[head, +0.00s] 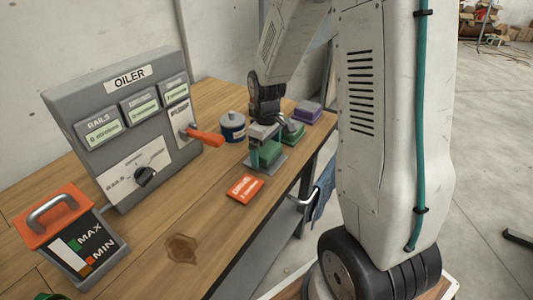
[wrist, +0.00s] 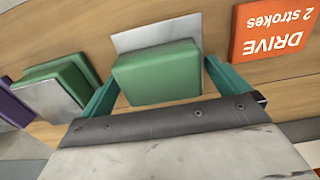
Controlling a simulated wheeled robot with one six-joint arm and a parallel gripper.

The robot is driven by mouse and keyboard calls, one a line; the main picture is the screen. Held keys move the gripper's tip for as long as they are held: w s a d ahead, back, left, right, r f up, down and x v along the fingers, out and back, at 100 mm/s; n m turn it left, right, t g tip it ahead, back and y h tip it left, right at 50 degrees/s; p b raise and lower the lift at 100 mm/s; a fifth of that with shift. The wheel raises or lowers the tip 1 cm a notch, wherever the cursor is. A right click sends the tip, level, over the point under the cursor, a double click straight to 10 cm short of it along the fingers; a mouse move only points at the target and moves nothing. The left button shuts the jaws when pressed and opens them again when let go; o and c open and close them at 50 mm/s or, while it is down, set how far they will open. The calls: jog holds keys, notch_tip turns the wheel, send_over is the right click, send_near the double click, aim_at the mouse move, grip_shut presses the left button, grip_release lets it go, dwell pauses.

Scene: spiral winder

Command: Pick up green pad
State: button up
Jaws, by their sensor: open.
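A green pad (wrist: 157,75) sits on a light grey plate (wrist: 150,35) on the wooden bench in the wrist view. My gripper (wrist: 162,80) is open, with a teal finger on either side of this pad and visible gaps beside it. In the head view my gripper (head: 264,154) is low over the bench at the grey plate (head: 277,164), partly hiding the pad. A second green pad (wrist: 62,72), with a grey plate against it, lies to the left in the wrist view. It also shows behind the gripper in the head view (head: 294,138).
An orange card marked DRIVE 2 strokes (wrist: 275,32) lies close by on the bench (head: 185,225). A purple pad (head: 308,110) and a blue-and-white can (head: 232,127) stand behind. The OILER panel (head: 120,130) with its orange lever (head: 206,137) stands left.

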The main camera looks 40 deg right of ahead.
jog(key=c, duration=0.9)
jog(key=shift+r, duration=0.1)
